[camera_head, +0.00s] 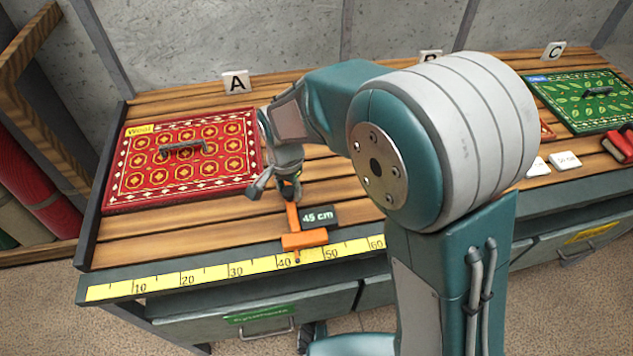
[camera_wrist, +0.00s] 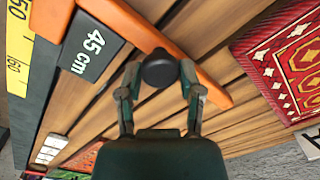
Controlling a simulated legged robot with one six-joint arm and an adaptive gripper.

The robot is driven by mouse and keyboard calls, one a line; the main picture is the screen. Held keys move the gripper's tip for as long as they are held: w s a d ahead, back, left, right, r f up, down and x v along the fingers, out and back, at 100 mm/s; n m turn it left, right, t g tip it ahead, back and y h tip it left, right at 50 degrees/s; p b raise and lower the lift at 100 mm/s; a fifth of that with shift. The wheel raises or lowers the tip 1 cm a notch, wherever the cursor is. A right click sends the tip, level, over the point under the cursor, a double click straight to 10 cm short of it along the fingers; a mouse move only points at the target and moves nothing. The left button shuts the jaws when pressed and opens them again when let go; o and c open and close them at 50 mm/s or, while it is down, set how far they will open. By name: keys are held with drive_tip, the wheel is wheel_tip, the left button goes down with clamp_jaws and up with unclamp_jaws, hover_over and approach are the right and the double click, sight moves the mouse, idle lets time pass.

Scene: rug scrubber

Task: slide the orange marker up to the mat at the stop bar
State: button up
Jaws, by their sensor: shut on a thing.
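The orange marker (camera_head: 304,240) sits on the ruler edge between 40 and 50, its orange arm (camera_wrist: 200,75) reaching across the planks. My gripper (camera_head: 289,188) is shut on the marker's black knob (camera_wrist: 159,69); its two fingers flank the knob in the wrist view (camera_wrist: 160,78). The red patterned mat (camera_head: 150,185), tagged "Wool", lies flat at the left end, against or close to the dark stop bar (camera_head: 97,215). Its right edge is left of the marker arm, with bare planks between. The mat's corner also shows in the wrist view (camera_wrist: 290,70).
A dark "45 cm" plate (camera_head: 319,216) lies just right of the marker arm. The yellow ruler (camera_head: 185,279) runs along the front edge. A grey handle (camera_head: 183,150) stands up from the red mat. A green mat (camera_head: 585,100) and red blocks (camera_head: 622,145) are far right.

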drive_tip(key=shift+s+a, duration=0.2)
drive_tip(key=shift+a, duration=0.5)
drive_tip(key=shift+s+a, duration=0.15)
drive_tip(key=shift+a, duration=0.5)
drive_tip(key=o, duration=1)
drive_tip(key=shift+c, duration=0.2)
wheel_tip(320, 180, up, 12)
drive_tip(key=shift+f, duration=0.1)
